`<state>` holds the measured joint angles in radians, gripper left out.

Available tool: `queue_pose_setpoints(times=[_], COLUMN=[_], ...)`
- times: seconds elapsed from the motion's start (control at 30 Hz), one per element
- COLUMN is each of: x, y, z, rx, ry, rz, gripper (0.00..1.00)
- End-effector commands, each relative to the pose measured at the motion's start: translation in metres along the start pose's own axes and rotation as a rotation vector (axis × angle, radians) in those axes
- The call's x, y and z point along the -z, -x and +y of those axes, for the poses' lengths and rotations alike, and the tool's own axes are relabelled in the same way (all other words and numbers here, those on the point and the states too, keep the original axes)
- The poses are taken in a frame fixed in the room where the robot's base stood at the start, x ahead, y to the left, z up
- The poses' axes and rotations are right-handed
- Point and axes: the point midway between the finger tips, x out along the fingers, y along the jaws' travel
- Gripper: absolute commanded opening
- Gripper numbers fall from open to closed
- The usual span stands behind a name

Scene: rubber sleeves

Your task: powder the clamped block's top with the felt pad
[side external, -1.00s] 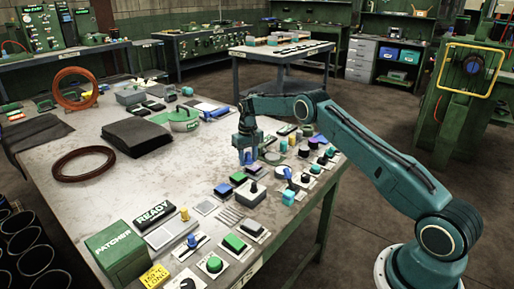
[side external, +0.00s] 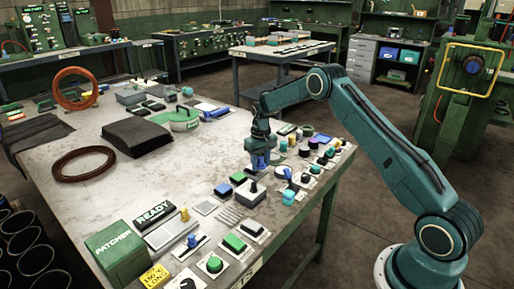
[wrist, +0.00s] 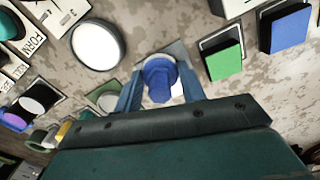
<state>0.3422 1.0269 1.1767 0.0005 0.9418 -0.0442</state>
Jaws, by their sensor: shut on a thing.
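My gripper (side external: 262,163) is low over the far right part of the bench, among the rows of small parts. In the wrist view my gripper (wrist: 162,88) is shut on a blue faceted piece (wrist: 160,80), with one finger on each side. A pale grey plate or card shows around and under this piece; I cannot tell whether they touch. The piece's underside is hidden, so I cannot tell whether it is the felt pad. I cannot tell which of the small parts is the clamped block.
In the wrist view a green block (wrist: 224,60) and a blue block (wrist: 286,28) stand to the right, and a round white-topped part (wrist: 97,44) to the left.

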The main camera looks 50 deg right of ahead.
Motion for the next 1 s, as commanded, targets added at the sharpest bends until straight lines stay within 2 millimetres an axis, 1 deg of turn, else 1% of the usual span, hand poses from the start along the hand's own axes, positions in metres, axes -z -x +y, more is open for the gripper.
queue_pose_setpoints(times=[0.03, 0.07, 0.17, 0.6, 0.8, 1.0], x=[0.002, 0.001, 0.001, 0.001, 0.001, 0.001], y=[0.016, 0.020, 0.026, 0.066, 0.077, 0.079], z=[0.000, 0.000, -0.001, -0.001, -0.001, -0.001], rx=[0.000, 0.000, 0.000, 0.000, 0.000, 0.000], ry=[0.000, 0.000, 0.000, 0.001, 0.001, 0.001], rz=[0.007, 0.006, 0.004, 0.006, 0.005, 0.004], gripper=[0.22, 0.22, 0.22, 0.22, 0.22, 0.22])
